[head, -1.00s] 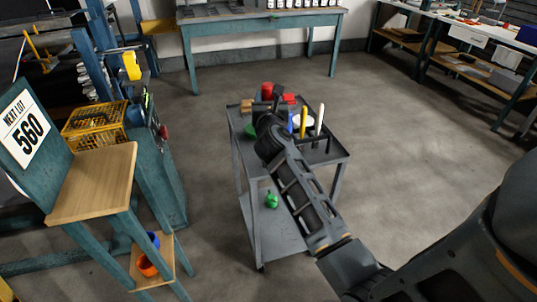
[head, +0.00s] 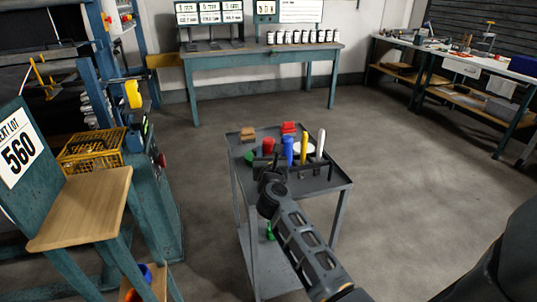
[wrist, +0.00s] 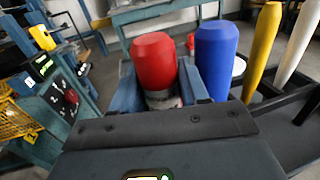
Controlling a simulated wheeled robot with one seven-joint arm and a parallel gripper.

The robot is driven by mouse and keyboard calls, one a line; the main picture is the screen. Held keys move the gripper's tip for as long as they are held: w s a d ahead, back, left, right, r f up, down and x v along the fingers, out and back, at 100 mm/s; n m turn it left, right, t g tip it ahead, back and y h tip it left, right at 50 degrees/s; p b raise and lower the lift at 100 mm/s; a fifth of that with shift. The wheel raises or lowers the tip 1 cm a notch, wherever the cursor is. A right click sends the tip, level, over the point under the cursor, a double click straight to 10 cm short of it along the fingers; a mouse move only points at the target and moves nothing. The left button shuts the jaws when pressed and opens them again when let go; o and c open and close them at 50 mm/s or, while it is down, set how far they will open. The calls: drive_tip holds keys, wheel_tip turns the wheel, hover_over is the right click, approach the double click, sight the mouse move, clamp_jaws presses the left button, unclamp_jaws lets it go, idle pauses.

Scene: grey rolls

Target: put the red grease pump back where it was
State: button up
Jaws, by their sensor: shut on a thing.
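The red grease pump (wrist: 154,62) stands upright between my gripper's two fingers in the wrist view, its lower part hidden by the gripper body. My gripper (wrist: 163,88) is shut on it. In the head view the red pump (head: 268,146) shows at the left end of a row on the grey cart (head: 342,181), above my gripper (head: 268,158). A blue upright tool (wrist: 215,60) is close on its right, beside my right finger. A yellow tool (wrist: 263,50) and a pale tool (wrist: 300,45) stand further right in a dark rack (wrist: 288,122). The red pump's base is hidden.
The cart top also holds a red block (head: 289,127), a brown block (head: 247,133), a green item (head: 250,157) and a white round item (head: 310,148). A wooden-topped stand (head: 85,205) is at left. Open floor (head: 420,200) lies to the right.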

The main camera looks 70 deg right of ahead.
drive_tip(key=shift+f, duration=0.1)
drive_tip(key=o, duration=0.8)
drive_tip(key=b+v, duration=0.1)
drive_tip(key=v, duration=1.1)
